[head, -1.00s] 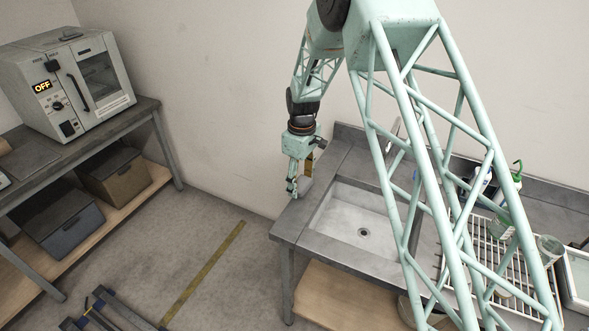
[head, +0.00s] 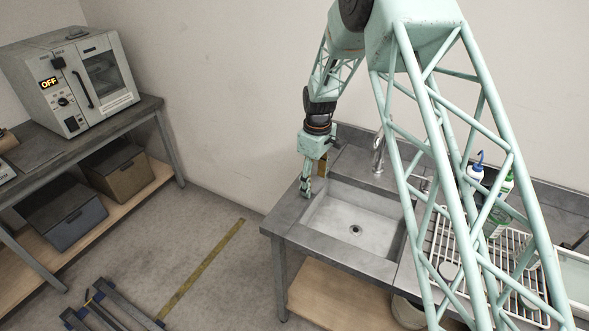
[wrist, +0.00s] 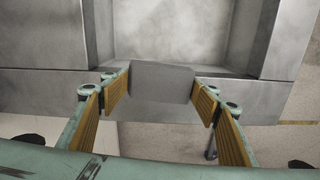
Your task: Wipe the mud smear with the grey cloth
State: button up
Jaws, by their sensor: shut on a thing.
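My gripper (head: 308,188) hangs fingers-down by the left rim of the sink (head: 352,231). In the wrist view my gripper (wrist: 161,84) is shut on a flat grey block-like piece, which I take to be the grey cloth (wrist: 162,80). The cloth spans the gap between the two yellow-padded fingers, with the sink's near rim and basin beyond it. I cannot tell whether it touches the metal. I cannot make out the mud smear in either view.
The sink sits in a grey metal bench (head: 290,221) with a tap (head: 379,152) behind it. Right of the basin are a white dish rack (head: 447,250) and bottles (head: 476,172), partly behind my arm. An oven (head: 75,82) stands on the left bench.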

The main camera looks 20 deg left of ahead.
notch_tip(320, 180, up, 2)
jog(key=shift+w+r, duration=0.15)
jog(key=shift+a+r, duration=0.15)
jog(key=shift+r, duration=0.2)
jog(key=shift+r+p, duration=0.55)
jog(key=shift+r, duration=0.15)
jog(key=shift+r+p, duration=0.6)
jog(key=shift+r, duration=1.3)
